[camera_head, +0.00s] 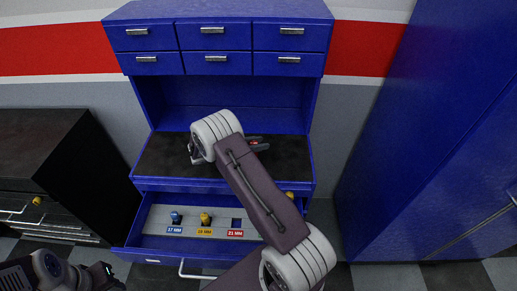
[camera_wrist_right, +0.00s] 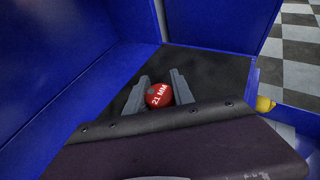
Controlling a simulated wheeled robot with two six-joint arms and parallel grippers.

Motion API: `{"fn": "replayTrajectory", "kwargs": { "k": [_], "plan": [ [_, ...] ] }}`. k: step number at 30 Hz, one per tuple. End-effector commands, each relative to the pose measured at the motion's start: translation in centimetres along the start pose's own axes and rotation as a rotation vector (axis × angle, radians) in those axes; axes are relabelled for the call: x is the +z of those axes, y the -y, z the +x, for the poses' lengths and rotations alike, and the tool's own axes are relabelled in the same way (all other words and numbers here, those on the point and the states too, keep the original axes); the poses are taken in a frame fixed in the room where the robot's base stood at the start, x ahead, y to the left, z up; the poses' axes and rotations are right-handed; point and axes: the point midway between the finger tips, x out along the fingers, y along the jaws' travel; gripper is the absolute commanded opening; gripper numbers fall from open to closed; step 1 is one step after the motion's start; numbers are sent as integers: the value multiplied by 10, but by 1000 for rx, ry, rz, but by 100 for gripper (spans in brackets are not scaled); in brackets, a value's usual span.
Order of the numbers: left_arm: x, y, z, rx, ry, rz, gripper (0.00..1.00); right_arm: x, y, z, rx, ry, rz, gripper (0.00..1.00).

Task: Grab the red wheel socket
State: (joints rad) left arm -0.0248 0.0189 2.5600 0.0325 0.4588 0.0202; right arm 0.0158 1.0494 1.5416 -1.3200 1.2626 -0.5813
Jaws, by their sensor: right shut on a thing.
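The red wheel socket (camera_wrist_right: 158,95), marked "21 MM", sits between the two grey fingers of my right gripper (camera_wrist_right: 158,97) in the right wrist view. The fingers are shut on it. In the head view my right gripper (camera_head: 256,144) is over the black worktop of the blue workbench, with a little red showing between its fingers. I cannot tell whether the socket touches the worktop. My left gripper (camera_head: 104,275) shows only partly at the bottom left, dark, and its fingers are unclear.
An open blue drawer (camera_head: 129,246) below the worktop (camera_head: 165,160) has a grey insert with a blue 17 MM socket (camera_head: 176,217), a yellow socket (camera_head: 205,218) and an empty slot by the red 21 MM label (camera_head: 235,233). A tall blue cabinet (camera_head: 430,130) stands right, a black cabinet (camera_head: 40,150) left.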

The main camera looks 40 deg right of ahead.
Motion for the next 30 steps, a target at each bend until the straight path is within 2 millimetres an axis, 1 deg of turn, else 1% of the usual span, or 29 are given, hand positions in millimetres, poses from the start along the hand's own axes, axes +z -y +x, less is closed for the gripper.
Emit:
{"fn": "replayTrajectory", "kwargs": {
  "k": [2,3,12,15,18,22,30],
  "plan": [
    [1,0,7,0,0,0,36,15,-1,-6,2,0,7,0],
    [1,0,8,0,0,0,36,21,5,-11,1,0,4,0],
    [2,0,20,0,0,0,36,51,74,-46,3,-1,3,0],
    [2,0,22,0,0,0,36,60,92,-56,3,0,2,0],
    [2,0,23,0,0,0,36,66,104,-62,1,0,2,0],
    [2,0,23,0,0,0,36,69,111,-66,1,0,1,0],
    [2,0,23,0,0,0,36,69,112,-66,-8,0,5,0]
  ]
}}
